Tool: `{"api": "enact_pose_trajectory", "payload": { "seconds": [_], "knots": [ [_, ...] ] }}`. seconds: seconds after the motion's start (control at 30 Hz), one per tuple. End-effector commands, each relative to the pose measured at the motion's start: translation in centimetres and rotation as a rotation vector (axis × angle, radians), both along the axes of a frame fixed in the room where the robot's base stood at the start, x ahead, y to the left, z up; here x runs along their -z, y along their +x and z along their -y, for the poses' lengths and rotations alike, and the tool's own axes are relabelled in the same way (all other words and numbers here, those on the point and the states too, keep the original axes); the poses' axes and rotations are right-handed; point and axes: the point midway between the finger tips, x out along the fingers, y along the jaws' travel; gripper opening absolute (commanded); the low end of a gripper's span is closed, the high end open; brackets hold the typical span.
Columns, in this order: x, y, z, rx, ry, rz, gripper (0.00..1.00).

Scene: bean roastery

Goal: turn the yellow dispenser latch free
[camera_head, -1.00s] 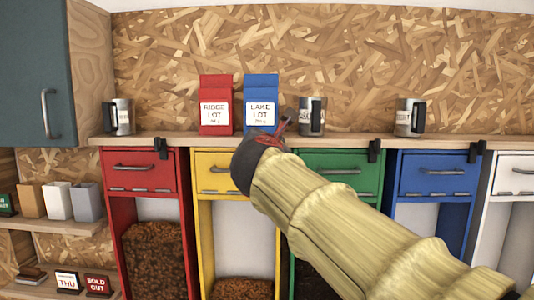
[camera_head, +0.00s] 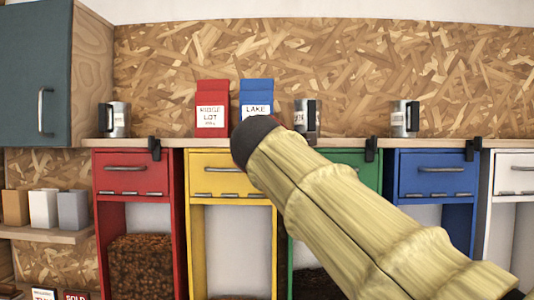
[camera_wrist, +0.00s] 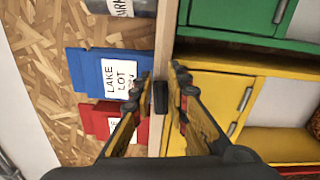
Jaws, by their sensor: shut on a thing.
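The yellow dispenser (camera_head: 210,172) stands second from the left in the head view. Its drawer front and handle also show in the wrist view (camera_wrist: 205,95). Its black latch (camera_wrist: 160,98) sits at the counter's edge, between my fingers in the wrist view; in the head view my arm hides it. My gripper (camera_wrist: 165,88) is shut on the latch, one finger on each side. In the head view only a bit of its red shows past my dark wrist, so its fingertips are hidden there.
A red bag (camera_head: 211,108), a blue bag (camera_head: 256,92) and metal mugs (camera_head: 405,118) stand on the counter (camera_head: 430,143) just above the dispensers. Other black latches (camera_head: 154,148) hang at the counter edge by the red, green and blue dispensers.

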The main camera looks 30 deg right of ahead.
Motion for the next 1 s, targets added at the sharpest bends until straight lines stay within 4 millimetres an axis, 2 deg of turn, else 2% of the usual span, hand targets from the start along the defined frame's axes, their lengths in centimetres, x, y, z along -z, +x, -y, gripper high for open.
{"api": "enact_pose_trajectory", "payload": {
  "seconds": [0.03, 0.33, 0.87, 0.9, 1.0],
  "knots": [
    [0.47, 0.05, 0.03, 0.001, 0.023, 0.012, 0.0],
    [0.52, 0.08, 0.04, 0.0, 0.107, 0.068, 0.0],
    [0.47, 0.08, 0.04, 0.001, 0.123, 0.078, 0.0],
    [0.47, 0.08, 0.04, 0.001, 0.122, 0.078, 0.19],
    [0.43, 0.07, 0.04, 0.001, 0.122, 0.078, 0.24]
  ]
}}
